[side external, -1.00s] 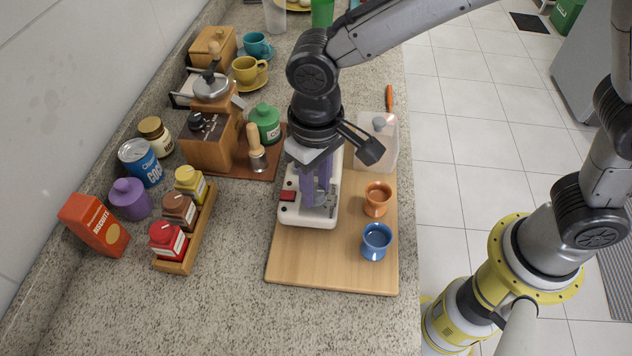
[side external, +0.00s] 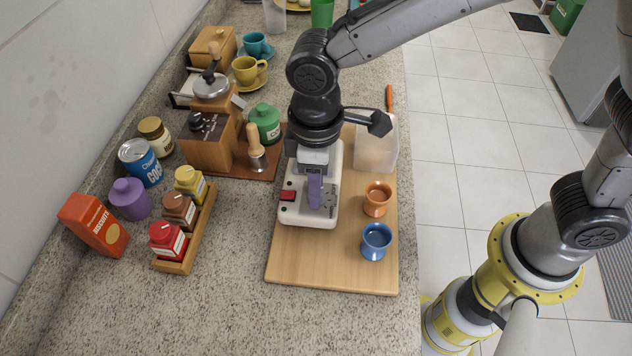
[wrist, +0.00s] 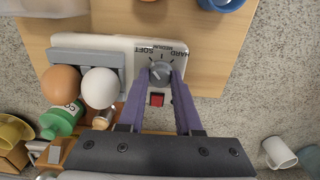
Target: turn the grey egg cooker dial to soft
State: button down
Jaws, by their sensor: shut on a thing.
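The egg cooker (side external: 306,216) is a white unit on the wooden board, with a red switch (wrist: 157,99). Its grey dial (wrist: 160,72) shows in the wrist view, beside printed SOFT, MEDIUM and HARD marks. My gripper (wrist: 160,77) points down over the cooker with its purple fingers on either side of the dial, shut on it. In the side view my gripper (side external: 315,203) covers much of the dial area. I cannot tell surely which mark the dial points to.
A brown egg (wrist: 61,84) and a white egg (wrist: 100,87) sit on the cooker's grey part. An orange cup (side external: 377,199) and a blue cup (side external: 376,241) stand right of it. A spice rack (side external: 186,246) is left, with clear counter between.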

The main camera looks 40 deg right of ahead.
jog(key=shift+a+r, duration=0.1)
dwell(0.4)
jog(key=c, duration=0.6)
grip_release()
notch_tip(320, 180, up, 14)
jog(key=shift+f, duration=0.1)
